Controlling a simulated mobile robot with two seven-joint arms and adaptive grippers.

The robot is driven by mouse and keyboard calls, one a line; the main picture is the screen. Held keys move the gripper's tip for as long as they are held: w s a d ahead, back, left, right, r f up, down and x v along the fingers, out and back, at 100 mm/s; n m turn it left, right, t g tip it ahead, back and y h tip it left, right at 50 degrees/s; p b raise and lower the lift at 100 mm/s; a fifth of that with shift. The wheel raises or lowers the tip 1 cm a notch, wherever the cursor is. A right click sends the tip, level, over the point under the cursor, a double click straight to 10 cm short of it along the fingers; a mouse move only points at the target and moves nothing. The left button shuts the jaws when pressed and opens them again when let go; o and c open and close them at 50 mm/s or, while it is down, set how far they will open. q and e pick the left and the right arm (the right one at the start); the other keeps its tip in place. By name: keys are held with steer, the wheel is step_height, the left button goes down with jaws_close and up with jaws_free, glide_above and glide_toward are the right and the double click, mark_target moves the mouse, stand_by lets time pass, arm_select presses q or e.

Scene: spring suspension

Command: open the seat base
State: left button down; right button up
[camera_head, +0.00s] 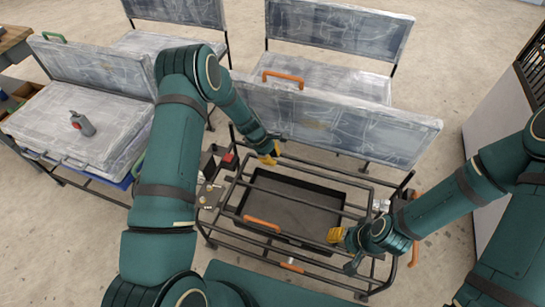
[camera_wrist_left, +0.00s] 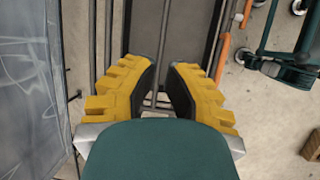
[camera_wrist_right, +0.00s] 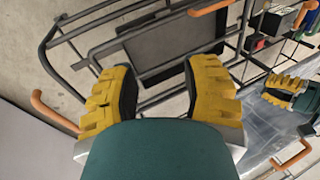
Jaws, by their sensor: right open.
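A plastic-wrapped grey panel (camera_head: 320,120) stands upright and leans back behind the middle metal frame (camera_head: 290,250). I cannot tell whether it is the raised seat base or the backrest. Below it, the frame's bars cross over an exposed dark tray (camera_head: 300,208). My left gripper (camera_head: 270,153) is just in front of the panel's lower part, above the frame's back left. Its jaws are apart and empty in the left wrist view (camera_wrist_left: 160,68). My right gripper (camera_head: 337,235) is over the frame's front right; its jaws are apart and empty in the right wrist view (camera_wrist_right: 157,70).
An orange handle (camera_head: 262,224) is on the frame's front left; another (camera_head: 283,79) is at the panel's top left. Other benches stand behind. A white cabinet (camera_head: 500,115) is at right.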

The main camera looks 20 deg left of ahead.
steer(key=shift+c, duration=0.4)
